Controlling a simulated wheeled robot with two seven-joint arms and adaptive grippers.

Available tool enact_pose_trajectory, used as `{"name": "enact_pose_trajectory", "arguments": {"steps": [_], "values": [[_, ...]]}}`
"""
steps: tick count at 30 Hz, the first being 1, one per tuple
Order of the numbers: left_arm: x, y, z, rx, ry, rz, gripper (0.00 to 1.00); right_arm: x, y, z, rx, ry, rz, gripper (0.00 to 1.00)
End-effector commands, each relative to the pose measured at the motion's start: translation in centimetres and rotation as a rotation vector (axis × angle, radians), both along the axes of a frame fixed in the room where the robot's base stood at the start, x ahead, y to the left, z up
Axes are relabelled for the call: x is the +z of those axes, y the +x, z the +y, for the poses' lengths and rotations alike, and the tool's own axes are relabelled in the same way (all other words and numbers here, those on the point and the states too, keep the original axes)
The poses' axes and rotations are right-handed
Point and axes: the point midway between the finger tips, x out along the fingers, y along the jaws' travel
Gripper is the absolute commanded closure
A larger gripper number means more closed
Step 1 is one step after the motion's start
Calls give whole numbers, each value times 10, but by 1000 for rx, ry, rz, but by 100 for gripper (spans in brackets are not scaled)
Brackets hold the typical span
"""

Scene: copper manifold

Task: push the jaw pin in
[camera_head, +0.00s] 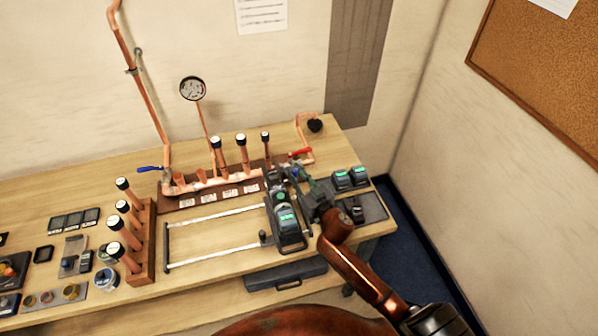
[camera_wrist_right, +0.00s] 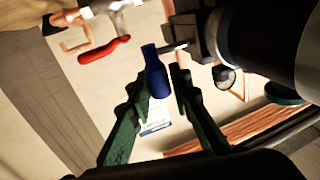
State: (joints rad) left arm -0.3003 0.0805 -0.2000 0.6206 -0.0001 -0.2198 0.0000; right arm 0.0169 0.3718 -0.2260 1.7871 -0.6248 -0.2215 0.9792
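The jaw pin shows in the right wrist view as a blue handle (camera_wrist_right: 156,72) with a thin silver shaft (camera_wrist_right: 175,48). The shaft points toward the dark press tool (camera_wrist_right: 205,35), and a length of it is exposed. My right gripper (camera_wrist_right: 160,82) has green fingers standing apart on either side of the handle. The left-hand finger overlaps the handle's edge; whether it touches is unclear. A narrow gap shows beside the other finger. In the head view, my right gripper (camera_head: 297,174) is just right of the press tool (camera_head: 286,215); the pin is too small to make out there. My left gripper is not in view.
The copper manifold (camera_head: 215,181) lies behind the tool, with upright stubs and a red valve handle (camera_head: 300,153). Two dark batteries or chargers (camera_head: 350,178) stand at right. A rack of copper pipes (camera_head: 146,240) and a silver frame (camera_head: 215,260) are to the left.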

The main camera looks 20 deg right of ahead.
Motion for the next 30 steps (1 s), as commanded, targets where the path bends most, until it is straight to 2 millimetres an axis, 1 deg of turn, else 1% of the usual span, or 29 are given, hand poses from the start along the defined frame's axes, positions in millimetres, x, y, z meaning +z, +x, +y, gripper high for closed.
{"name": "enact_pose_trajectory", "arguments": {"steps": [1,6,11,13,17,20,27,30], "values": [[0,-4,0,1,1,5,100,0,0,-1,-1,0,0,76],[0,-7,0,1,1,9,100,1,0,-2,-2,0,-1,66],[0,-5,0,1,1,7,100,1,0,-2,-2,0,-2,66],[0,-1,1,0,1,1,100,1,-1,-2,-2,-1,-2,66],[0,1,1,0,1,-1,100,1,-8,-3,-2,0,-1,66],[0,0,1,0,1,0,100,0,-22,-4,-3,1,-1,66],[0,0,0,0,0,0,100,0,-73,-10,-3,2,0,66],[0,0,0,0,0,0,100,0,-92,-12,-4,1,0,66]]}}
